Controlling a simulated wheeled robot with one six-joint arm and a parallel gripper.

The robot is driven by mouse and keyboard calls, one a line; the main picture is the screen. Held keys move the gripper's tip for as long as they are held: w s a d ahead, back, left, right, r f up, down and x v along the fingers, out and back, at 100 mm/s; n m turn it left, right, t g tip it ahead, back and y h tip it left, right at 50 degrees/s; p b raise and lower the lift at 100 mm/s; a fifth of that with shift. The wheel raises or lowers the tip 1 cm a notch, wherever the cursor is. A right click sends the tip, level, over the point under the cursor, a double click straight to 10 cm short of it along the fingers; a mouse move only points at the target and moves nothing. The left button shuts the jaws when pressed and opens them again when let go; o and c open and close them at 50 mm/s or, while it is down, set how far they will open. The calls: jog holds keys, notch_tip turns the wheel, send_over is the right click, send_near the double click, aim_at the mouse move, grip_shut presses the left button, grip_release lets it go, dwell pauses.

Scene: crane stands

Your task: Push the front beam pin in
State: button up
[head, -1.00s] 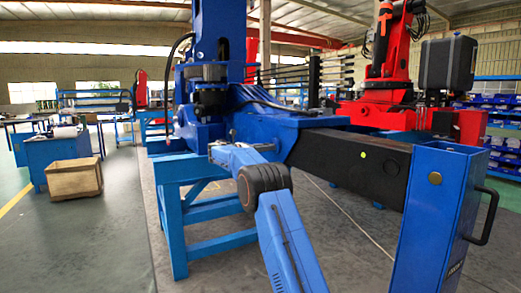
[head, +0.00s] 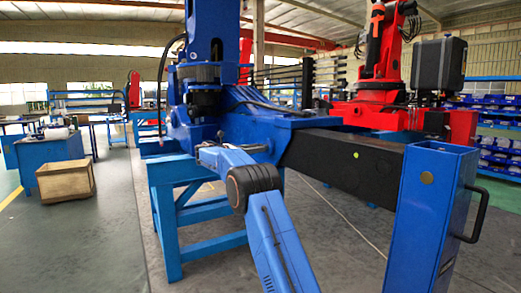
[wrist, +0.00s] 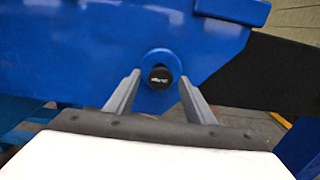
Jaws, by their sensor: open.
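The front beam pin (wrist: 160,77) has a round black end with small white lettering, set in a blue collar on the blue beam housing (wrist: 75,45). My gripper (wrist: 160,84) is open in the wrist view, with one grey finger on each side of the pin's lower part in the picture. The fingers look apart from the pin. How far the pin stands out cannot be told. In the head view my arm reaches toward the blue housing (head: 262,128); the gripper's fingers and the pin cannot be made out there.
A black beam (head: 345,165) runs from the housing to a blue upright leg (head: 430,215) with a black handle at the right. A blue stand (head: 165,215) supports the crane. A wooden box (head: 66,180) sits on open floor at the left.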

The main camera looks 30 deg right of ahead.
jog(key=a, duration=1.4)
jog(key=shift+s, duration=0.25)
jog(key=s+f+m+t+y, duration=0.2)
jog(key=s+m+y, duration=0.6)
jog(key=s, duration=2.5)
jog(key=s+a+f+m+y, duration=0.3)
jog(key=s+f, duration=0.3)
jog(key=s, duration=0.5)
jog(key=s+a+f+m+t+y, duration=0.1)
jog(key=s+a+f+m+y, duration=0.2)
jog(key=s+f, duration=0.4)
jog(key=s+a+f+m+t+y, duration=0.1)
jog(key=s+a+f+m+y, duration=0.3)
jog(key=s, duration=1.3)
notch_tip(320, 180, down, 3)
jog(key=a, duration=0.2)
jog(key=shift+a+f, duration=0.2)
jog(key=shift+a, duration=0.1)
